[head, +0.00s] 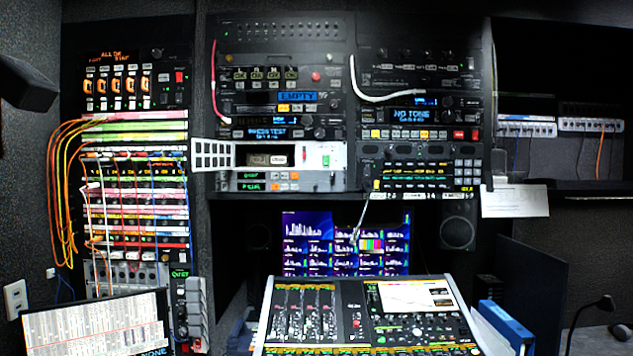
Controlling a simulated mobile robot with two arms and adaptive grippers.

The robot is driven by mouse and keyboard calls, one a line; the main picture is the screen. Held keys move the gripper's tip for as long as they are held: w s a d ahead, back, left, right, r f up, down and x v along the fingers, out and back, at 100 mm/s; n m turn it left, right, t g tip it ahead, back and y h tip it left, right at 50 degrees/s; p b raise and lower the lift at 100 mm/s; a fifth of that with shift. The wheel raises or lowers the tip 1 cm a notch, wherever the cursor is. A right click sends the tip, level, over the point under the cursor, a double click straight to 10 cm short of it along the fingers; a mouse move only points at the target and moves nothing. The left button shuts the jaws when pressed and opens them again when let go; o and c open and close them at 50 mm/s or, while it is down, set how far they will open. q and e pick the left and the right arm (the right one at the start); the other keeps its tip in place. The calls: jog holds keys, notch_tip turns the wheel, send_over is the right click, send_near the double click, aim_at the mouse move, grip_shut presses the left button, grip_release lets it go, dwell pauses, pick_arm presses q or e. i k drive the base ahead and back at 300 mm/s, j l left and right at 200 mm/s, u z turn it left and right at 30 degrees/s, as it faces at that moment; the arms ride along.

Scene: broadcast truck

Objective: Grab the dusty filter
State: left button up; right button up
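I cannot clearly make out a dusty filter. Whether a filter sits behind the grille cannot be told. Neither of my grippers shows in the head view.
A mixing console (345,312) stands below the racks, with a lit multi-picture screen (345,245) behind it. A patch bay with looping orange cables (68,190) is at left. A blue binder (505,325) and gooseneck lamp (604,303) are at right.

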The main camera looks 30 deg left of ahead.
aim_at(253, 160)
jog(key=u, duration=0.2)
jog(key=i+u, duration=0.3)
jog(key=u, duration=0.15)
jog(key=i+u, duration=0.3)
jog(key=u, duration=0.15)
